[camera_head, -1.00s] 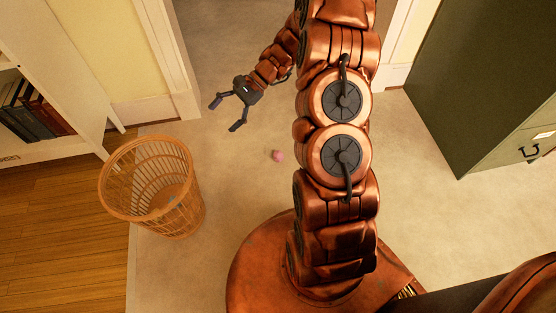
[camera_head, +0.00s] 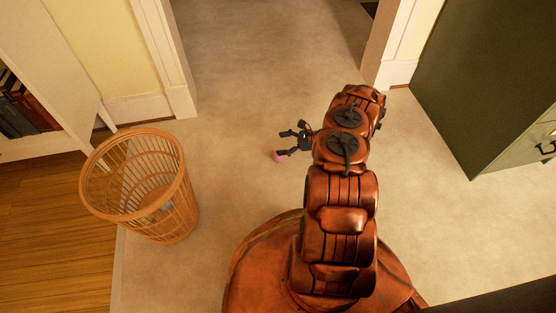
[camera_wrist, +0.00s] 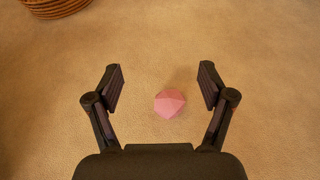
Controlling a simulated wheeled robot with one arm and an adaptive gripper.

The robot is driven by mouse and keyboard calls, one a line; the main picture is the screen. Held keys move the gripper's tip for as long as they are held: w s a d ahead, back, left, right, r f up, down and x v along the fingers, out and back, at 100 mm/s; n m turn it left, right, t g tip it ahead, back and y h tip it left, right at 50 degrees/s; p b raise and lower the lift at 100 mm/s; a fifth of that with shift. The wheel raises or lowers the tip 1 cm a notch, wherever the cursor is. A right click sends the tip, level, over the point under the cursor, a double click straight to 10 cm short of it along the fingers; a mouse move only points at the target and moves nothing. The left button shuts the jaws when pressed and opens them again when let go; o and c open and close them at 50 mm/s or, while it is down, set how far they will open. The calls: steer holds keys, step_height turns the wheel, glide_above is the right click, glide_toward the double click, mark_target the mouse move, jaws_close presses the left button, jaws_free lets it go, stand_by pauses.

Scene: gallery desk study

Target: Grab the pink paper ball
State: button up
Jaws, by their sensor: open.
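The pink paper ball (camera_wrist: 170,103) lies on the beige carpet, seen between the two fingers in the wrist view. In the head view the ball (camera_head: 279,157) shows beside the lower fingertip, partly covered by it. My gripper (camera_head: 283,143) is open and empty, low over the floor with its fingers pointing left toward the ball. In the wrist view my gripper (camera_wrist: 160,88) has its fingers spread on either side of the ball, with gaps on both sides. I cannot tell the exact height of the fingers above the carpet.
An orange wicker wastebasket (camera_head: 178,217) stands to the left; its base shows in the wrist view (camera_wrist: 55,8). A white bookshelf (camera_head: 70,146) is at the far left and a dark green cabinet (camera_head: 470,90) at the right. The carpet around the ball is clear.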

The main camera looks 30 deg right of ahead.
steer(key=shift+m+t+h, duration=0.5)
steer(key=shift+m, duration=0.4)
steer(key=s+d+f, duration=0.1)
steer(key=f, duration=0.1)
steer(key=d+f, duration=0.1)
steer(key=f, duration=0.1)
steer(key=s+d+f+b, duration=0.1)
steer(key=f, duration=0.2)
steer(key=shift+s+d, duration=0.2)
steer(key=shift+s, duration=0.15)
steer(key=shift+b+x, duration=0.75)
steer(key=shift+x, duration=0.55)
steer(key=w+f+b, duration=0.1)
steer(key=w+a+f+b, duration=0.1)
steer(key=shift+w+a+f+b, duration=0.2)
steer(key=shift+w+a+b, duration=0.1)
steer(key=shift+b, duration=0.05)
steer(key=shift+w+a+f, duration=0.1)
steer(key=shift+w+a, duration=0.4)
steer(key=c, duration=0.9)
